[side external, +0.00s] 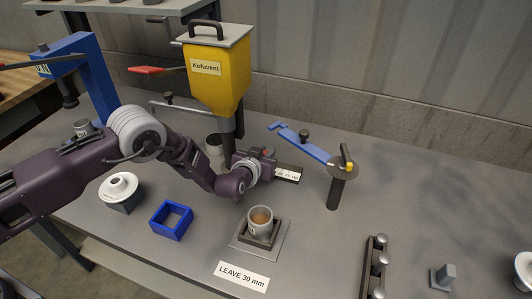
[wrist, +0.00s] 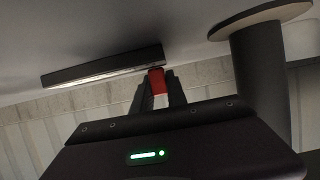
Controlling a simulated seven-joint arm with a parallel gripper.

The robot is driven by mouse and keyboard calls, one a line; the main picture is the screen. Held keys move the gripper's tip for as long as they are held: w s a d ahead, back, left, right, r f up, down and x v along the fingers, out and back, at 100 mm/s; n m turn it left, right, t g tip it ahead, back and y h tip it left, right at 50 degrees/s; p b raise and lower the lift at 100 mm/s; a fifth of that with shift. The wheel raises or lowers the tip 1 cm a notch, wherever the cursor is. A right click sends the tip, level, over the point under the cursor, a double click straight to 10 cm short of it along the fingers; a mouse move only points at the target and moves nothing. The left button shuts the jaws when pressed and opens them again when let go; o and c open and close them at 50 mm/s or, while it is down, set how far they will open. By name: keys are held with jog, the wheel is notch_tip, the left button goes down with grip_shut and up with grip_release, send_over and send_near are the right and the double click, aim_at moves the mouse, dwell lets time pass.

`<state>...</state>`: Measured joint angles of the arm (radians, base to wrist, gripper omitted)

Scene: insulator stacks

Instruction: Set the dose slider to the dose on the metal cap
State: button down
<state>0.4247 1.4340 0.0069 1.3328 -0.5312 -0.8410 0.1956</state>
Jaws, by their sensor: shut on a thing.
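My gripper (wrist: 157,92) is shut on a small red slider knob (wrist: 157,80) at the edge of a dark bar (wrist: 100,67) in the wrist view. In the side view my gripper (side external: 270,161) is beside the yellow hopper's outlet, at a short scale plate (side external: 288,173) with a white marked strip. The strip's figures are too small to read, and the slider's setting cannot be told.
The yellow hopper (side external: 217,75) with a red lever (side external: 146,69) stands behind my arm. A blue bar (side external: 300,142) and a disc on a dark post (side external: 336,190) are to the right. A "LEAVE 30 mm" sign (side external: 242,276) lies in front.

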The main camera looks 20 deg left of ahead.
aim_at(279, 163)
jog(key=shift+d, duration=0.1)
jog(key=shift+d, duration=1.9)
jog(key=c, duration=1.3)
grip_release()
